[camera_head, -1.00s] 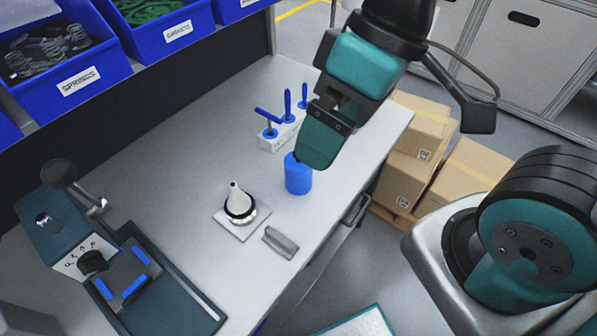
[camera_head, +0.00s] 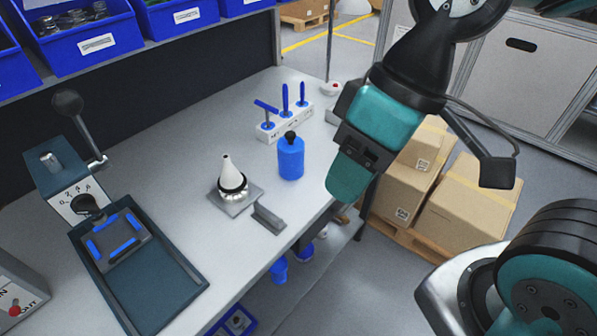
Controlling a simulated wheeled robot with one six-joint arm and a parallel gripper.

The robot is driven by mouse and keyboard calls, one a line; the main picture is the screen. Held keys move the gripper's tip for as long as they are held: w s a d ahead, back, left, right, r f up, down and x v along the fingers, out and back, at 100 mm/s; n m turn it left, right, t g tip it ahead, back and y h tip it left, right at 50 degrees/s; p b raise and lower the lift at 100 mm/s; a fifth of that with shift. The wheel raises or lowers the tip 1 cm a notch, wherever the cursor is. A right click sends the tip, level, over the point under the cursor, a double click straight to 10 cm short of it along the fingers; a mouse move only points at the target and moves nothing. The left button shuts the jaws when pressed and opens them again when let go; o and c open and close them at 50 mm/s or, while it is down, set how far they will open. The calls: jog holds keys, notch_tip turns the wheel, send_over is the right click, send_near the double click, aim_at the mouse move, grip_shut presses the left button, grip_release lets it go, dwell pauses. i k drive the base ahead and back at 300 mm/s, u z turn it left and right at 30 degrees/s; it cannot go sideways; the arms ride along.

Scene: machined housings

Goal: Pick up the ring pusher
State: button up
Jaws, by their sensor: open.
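A blue cylinder with a black knob on top (camera_head: 291,158) stands upright on the workbench; it may be the ring pusher, but I cannot be sure. My gripper (camera_head: 345,188) is open and empty. It points down, to the right of the blue cylinder in the picture and apart from it, over the bench's right edge. I see it from the side, so one finger mostly hides the other. A white cone (camera_head: 227,172) stands on a metal part with a black ring around its foot, on a square plate (camera_head: 246,203).
A grey block (camera_head: 268,218) lies beside the plate. A white holder (camera_head: 272,132) with several blue-handled tools stands behind the cylinder. A lever press (camera_head: 75,180) with a dark tray (camera_head: 155,300) is at the left. Cardboard boxes (camera_head: 465,205) stand beyond the bench.

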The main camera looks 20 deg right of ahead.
aim_at(290, 147)
jog(key=u, duration=1.05)
jog(key=i, duration=0.45)
jog(key=z, duration=0.15)
